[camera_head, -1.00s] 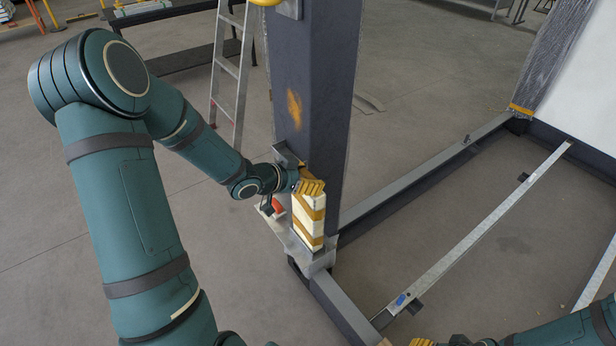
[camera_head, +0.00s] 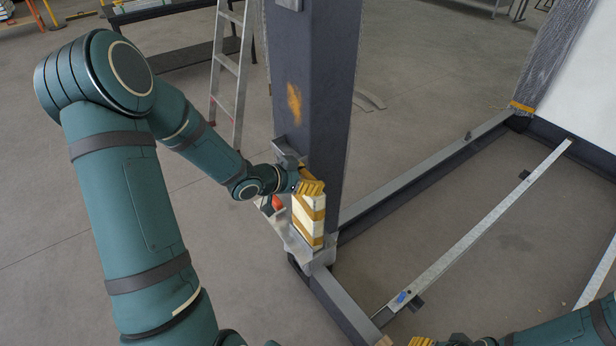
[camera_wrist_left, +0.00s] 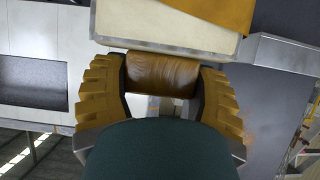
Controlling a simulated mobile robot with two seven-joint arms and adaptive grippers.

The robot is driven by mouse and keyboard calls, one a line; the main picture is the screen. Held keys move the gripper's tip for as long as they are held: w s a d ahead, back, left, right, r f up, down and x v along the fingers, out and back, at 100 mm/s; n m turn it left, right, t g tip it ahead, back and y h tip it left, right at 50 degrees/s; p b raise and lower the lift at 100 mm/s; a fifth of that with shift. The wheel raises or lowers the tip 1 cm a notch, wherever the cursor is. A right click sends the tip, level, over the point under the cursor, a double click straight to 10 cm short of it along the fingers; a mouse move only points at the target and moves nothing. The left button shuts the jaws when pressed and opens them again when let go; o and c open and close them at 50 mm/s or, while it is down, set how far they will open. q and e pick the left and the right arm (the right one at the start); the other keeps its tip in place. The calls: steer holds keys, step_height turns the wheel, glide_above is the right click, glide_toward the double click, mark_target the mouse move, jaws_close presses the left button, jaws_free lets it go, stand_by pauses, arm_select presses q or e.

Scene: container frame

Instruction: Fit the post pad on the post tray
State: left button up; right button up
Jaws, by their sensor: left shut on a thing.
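The post pad (camera_head: 308,220) is an upright cream block with yellow-brown bands, against the near face of the dark post at its foot. My left gripper (camera_head: 311,186), with yellow ribbed fingers, is shut at the top of the pad. In the left wrist view the fingers close around a brown rounded grip (camera_wrist_left: 162,74), with the cream and yellow pad (camera_wrist_left: 165,25) beside it. The post tray (camera_head: 318,262) is a grey metal ledge at the post's foot, directly under the pad. I cannot tell whether the pad's bottom touches it.
The dark post (camera_head: 315,90) rises behind the pad. An orange-red object (camera_head: 277,203) is left of the pad. Frame beams (camera_head: 425,172) run right from the post's foot, with a thin metal rail (camera_head: 490,220) across the floor. A ladder (camera_head: 228,75) stands behind left.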

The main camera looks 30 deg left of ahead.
arm_select(q)
steer(key=shift+f, duration=0.3)
steer(key=o, duration=1.4)
steer(key=shift+r, duration=0.1)
steer(key=v, duration=1.2)
